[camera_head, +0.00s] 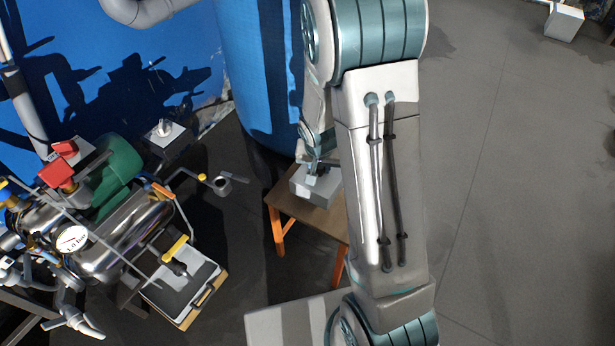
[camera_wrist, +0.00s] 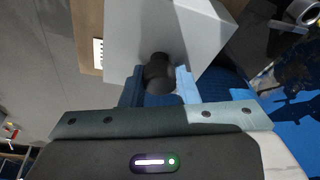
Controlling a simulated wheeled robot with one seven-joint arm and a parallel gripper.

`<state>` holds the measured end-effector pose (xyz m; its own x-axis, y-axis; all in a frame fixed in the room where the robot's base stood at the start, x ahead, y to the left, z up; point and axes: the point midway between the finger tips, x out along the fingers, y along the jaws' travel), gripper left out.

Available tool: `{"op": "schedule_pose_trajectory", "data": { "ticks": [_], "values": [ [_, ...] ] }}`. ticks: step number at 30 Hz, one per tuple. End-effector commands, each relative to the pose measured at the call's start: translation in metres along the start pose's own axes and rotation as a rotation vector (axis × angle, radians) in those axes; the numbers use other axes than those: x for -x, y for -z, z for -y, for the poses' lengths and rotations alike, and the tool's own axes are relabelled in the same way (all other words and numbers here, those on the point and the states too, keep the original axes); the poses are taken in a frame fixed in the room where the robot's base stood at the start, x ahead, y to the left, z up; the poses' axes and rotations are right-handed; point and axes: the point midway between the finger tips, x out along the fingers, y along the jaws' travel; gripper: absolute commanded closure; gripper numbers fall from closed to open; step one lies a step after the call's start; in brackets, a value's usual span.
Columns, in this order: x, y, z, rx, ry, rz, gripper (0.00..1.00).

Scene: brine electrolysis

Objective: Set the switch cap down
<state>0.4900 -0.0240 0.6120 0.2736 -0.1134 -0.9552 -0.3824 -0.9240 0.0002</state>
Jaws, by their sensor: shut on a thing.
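The switch cap (camera_head: 315,184) is a pale grey box with a black knob (camera_wrist: 158,72) on it. My gripper (camera_head: 319,166) is shut on the knob, with one blue finger on each side of it in the wrist view (camera_wrist: 159,84). In the head view the box is at the top of a small brown table (camera_head: 316,215) with orange legs. The table's brown top also shows beside the box in the wrist view (camera_wrist: 87,35). I cannot tell whether the box's underside touches the tabletop. My arm hides the table's right part.
A white plate with a grey switch knob (camera_head: 164,131) stands at the upper left. A metal tank (camera_head: 125,232) with a gauge, pipes and valves fills the left side. A large blue tank (camera_head: 255,75) stands behind the table. Grey floor (camera_head: 510,190) is open at the right.

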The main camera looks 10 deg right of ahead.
Motion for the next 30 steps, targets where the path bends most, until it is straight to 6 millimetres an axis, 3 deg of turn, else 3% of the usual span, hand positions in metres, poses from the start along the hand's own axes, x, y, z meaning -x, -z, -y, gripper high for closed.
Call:
{"op": "schedule_pose_trajectory", "data": {
  "ticks": [3,9,14,22,30],
  "values": [
    [-0.023,0.008,0.025,0.004,-0.001,0.001,0.97],
    [-0.043,0.018,0.05,0.001,0.0,0.0,0.97],
    [-0.05,0.018,0.054,0.0,-0.001,0.001,0.97],
    [-0.084,0.007,0.054,0.001,-0.001,0.002,0.97],
    [-0.084,0.008,0.054,0.0,0.0,0.0,0.97]
  ]
}}
